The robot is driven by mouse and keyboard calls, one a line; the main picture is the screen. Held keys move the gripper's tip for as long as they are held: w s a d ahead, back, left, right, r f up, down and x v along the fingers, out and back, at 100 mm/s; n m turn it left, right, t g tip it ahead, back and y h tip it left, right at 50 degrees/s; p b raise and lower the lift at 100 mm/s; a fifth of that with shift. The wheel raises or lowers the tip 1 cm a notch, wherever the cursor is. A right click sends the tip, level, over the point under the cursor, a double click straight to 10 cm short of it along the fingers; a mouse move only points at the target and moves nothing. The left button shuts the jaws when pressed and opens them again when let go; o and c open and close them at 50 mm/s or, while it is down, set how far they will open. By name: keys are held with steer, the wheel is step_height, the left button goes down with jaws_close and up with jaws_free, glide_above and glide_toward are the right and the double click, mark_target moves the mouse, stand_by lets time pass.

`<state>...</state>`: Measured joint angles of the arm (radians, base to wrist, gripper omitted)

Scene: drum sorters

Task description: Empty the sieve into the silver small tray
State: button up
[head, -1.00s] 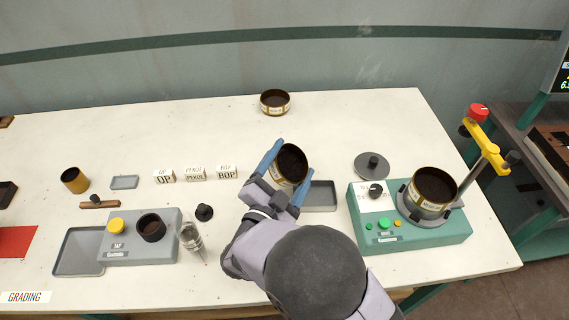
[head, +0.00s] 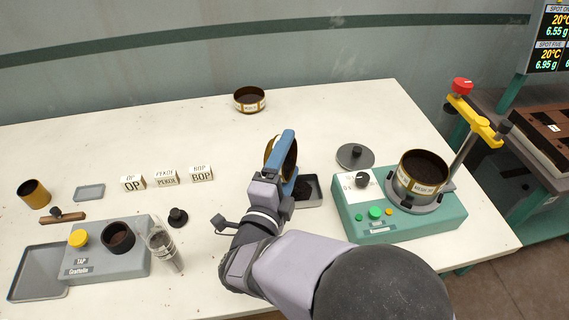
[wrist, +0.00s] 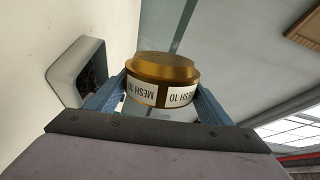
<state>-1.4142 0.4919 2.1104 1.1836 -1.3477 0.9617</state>
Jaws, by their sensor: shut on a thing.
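My gripper (head: 283,165) is shut on a brass sieve (head: 272,148), which is tipped on its side above the table. In the wrist view the sieve (wrist: 165,75) sits between the blue fingers and shows "MESH 10" labels. The silver small tray (head: 316,204) lies on the table just right of and below the sieve. Dark material (head: 304,189) is in the tray, and it also shows in the wrist view (wrist: 93,82). My gripper hides the tray's left part. I cannot tell whether anything is left in the sieve.
A green shaker (head: 400,222) holding another sieve (head: 423,168) stands right of the tray, with a grey lid (head: 355,156) behind. A third sieve (head: 249,99) is at the back. Grade blocks (head: 165,176), a grey tap machine (head: 108,262) and a glass cylinder (head: 164,250) are left.

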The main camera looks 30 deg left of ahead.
steer(key=shift+w+d+f+m+b, duration=0.1)
steer(key=shift+d+f+m+b, duration=0.15)
steer(key=shift+f+m+b, duration=0.7)
steer(key=m+b, duration=0.1)
steer(key=b, duration=0.2)
steer(key=d+m+b, duration=0.1)
steer(key=b, duration=0.3)
steer(key=shift+w+d+r+m, duration=0.2)
steer(key=shift+r+m, duration=0.15)
steer(key=shift+r, duration=0.05)
steer(key=m+b, duration=0.1)
steer(key=b, duration=0.1)
steer(key=d+r+m+b, duration=0.1)
steer(key=shift+w+r+b, duration=0.1)
steer(key=shift+w+b, duration=0.05)
steer(key=shift+b, duration=0.25)
steer(key=shift+d+m+b, duration=0.15)
steer(key=shift+m+b, duration=0.45)
steer(key=shift+b, duration=0.35)
steer(key=b, duration=0.2)
steer(key=f+m+b, duration=0.1)
steer(key=b, duration=0.1)
steer(key=shift+w+d+f, duration=0.1)
steer(key=shift+d+f, duration=0.15)
steer(key=shift+f, duration=0.05)
steer(key=shift+m+b, duration=0.4)
